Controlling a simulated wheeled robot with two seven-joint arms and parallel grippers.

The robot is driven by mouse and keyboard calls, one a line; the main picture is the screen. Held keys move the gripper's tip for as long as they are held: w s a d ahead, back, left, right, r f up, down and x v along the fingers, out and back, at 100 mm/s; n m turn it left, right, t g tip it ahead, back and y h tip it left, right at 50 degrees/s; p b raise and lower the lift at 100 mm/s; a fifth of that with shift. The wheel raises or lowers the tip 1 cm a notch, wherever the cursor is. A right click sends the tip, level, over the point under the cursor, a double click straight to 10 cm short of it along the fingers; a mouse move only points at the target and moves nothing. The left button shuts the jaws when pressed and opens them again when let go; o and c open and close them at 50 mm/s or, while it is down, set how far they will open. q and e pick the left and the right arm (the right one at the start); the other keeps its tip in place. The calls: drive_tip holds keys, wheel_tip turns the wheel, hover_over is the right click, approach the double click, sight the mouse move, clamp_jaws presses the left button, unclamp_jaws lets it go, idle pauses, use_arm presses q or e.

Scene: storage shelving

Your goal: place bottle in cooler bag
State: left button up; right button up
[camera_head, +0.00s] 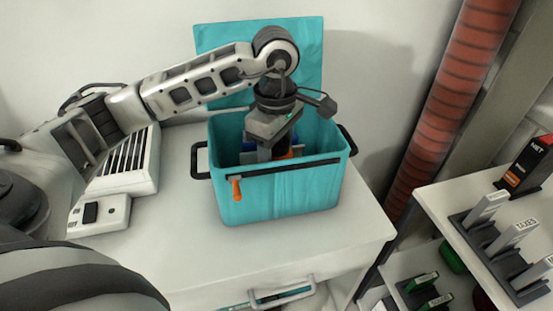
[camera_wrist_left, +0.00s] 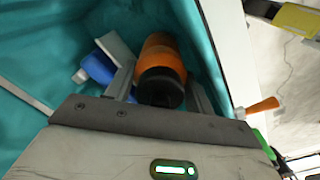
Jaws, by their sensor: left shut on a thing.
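The teal cooler bag (camera_head: 285,198) stands open on the white table, its lid upright at the back. My left gripper (camera_head: 277,153) reaches down inside it. In the left wrist view, an orange bottle with a black cap (camera_wrist_left: 161,70) sits between the fingers of my left gripper (camera_wrist_left: 155,85), which is shut on it. Whether the bottle touches the bag's floor cannot be told. My right gripper is not in view.
A blue item (camera_wrist_left: 97,68) lies in the bag beside the bottle. An orange-handled toggle (camera_head: 237,189) hangs on the bag's front. A white slatted appliance (camera_head: 125,160) stands left of the bag. A shelf with binders (camera_head: 490,205) and a red pipe (camera_head: 445,100) are at right. Table front is clear.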

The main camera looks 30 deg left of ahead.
use_arm(q)
drive_tip(key=shift+f, duration=1.25)
drive_tip(key=shift+f, duration=0.2)
drive_tip(key=o, duration=0.9)
drive_tip(key=shift+c, duration=0.2)
drive_tip(key=shift+r, duration=0.1)
drive_tip(key=shift+r, duration=0.2)
wheel_tip(320, 180, up, 12)
drive_tip(key=shift+s+f+p, duration=0.1)
drive_tip(key=shift+s+p, duration=0.05)
drive_tip(key=shift+p, duration=0.25)
